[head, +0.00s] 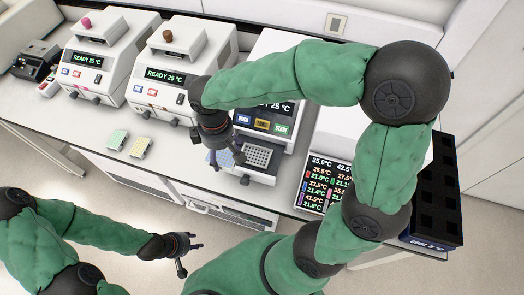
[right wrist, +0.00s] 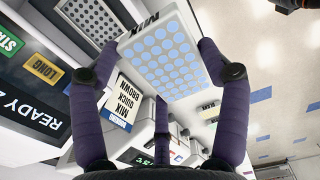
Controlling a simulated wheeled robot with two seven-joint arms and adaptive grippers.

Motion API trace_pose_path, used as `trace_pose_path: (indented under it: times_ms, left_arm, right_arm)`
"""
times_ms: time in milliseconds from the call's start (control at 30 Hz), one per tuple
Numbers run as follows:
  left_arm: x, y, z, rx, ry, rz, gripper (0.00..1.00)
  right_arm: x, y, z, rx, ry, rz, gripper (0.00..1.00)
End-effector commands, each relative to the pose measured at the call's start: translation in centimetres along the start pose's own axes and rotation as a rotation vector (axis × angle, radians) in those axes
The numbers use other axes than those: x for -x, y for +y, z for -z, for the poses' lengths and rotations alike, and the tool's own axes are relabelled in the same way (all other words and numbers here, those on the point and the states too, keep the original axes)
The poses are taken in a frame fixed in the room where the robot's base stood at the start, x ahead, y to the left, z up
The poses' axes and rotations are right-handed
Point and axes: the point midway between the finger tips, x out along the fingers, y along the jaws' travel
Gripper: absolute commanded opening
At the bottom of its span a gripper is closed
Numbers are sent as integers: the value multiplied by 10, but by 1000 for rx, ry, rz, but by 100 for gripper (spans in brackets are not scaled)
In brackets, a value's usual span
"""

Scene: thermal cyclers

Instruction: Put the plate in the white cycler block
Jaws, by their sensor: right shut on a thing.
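The plate (right wrist: 165,58) is white with light blue wells and a dark "MIX" marking. My right gripper (right wrist: 168,50) is shut on it, one finger at each side. In the head view the plate (head: 221,158) hangs under my right gripper (head: 219,146), just left of a grey welled block (head: 257,155) at the front of the third cycler (head: 284,128). My right arm hides much of that cycler, including any coloured knob. The block also shows at the upper left of the right wrist view (right wrist: 92,18), apart from the plate. My left gripper (head: 182,255) is open and empty before the bench.
Two cyclers, with a pink knob (head: 86,22) and a brown knob (head: 168,36), stand further left, both reading READY 25 °C. A green plate (head: 117,140) and a yellow plate (head: 140,147) lie on the bench. A temperature screen (head: 322,183) and a black cool rack (head: 441,185) are at right.

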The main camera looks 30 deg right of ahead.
Motion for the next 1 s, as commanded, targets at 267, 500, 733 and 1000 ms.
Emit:
trace_pose_path:
  times_ms: [267, 500, 733, 1000]
  left_arm:
    - [-7, -3, 0, 0, 0, 0, 40]
    - [-15, -5, 0, 0, 0, 0, 40]
    - [-18, -6, 0, 0, 0, 0, 40]
    - [-23, -8, 1, 0, 0, 0, 40]
  right_arm:
    - [-28, 52, -31, -9, -2, 1, 44]
    - [-63, 86, -50, -7, -3, 2, 44]
    - [-82, 101, -57, -4, -1, 1, 44]
    - [-104, 109, -62, -3, -3, 3, 44]
